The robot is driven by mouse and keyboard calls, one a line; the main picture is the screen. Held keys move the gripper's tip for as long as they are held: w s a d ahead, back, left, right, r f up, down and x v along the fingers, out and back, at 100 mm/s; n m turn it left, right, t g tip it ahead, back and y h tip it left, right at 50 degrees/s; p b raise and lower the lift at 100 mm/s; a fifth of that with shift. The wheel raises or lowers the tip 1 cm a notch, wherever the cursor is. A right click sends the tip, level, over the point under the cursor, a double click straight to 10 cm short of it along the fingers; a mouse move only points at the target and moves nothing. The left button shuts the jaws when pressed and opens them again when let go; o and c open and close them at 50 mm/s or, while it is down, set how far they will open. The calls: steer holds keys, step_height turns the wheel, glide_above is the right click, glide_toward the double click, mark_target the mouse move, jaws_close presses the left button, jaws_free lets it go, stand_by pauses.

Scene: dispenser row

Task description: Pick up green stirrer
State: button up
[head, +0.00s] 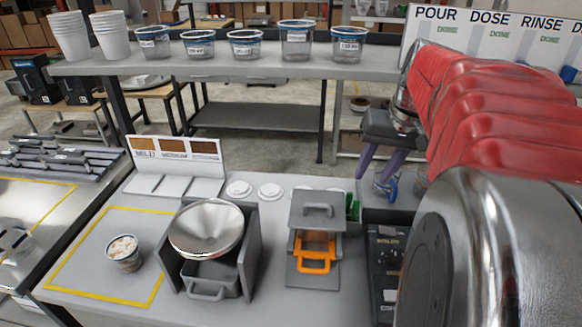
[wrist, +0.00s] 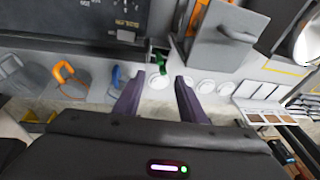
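The green stirrer (head: 353,207) shows in the head view as a small green piece at the right side of the grey box, and most of it is hidden. In the wrist view a green piece (wrist: 159,69) shows beyond and between my fingertips. My gripper (head: 376,178) has two purple fingers spread apart, pointing down above the back of the table. In the wrist view my gripper (wrist: 158,78) is open with nothing held between the fingers.
A grey box with an orange handle (head: 315,262), a steel bowl on a grey stand (head: 205,228) and a cup (head: 124,253) stand on the table. A blue piece (head: 391,188) is right of the green one. White discs (head: 270,191) lie left. A shelf (head: 250,68) runs behind.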

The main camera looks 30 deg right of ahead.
glide_above(359, 202)
steer(key=s, duration=0.1)
step_height(359, 202, down, 7)
steer(key=shift+s+a+f, duration=0.1)
steer(key=shift+s+a, duration=0.05)
steer(key=shift+x, duration=2.6)
steer(key=shift+c, duration=0.2)
steer(key=shift+s, duration=0.1)
jaws_close()
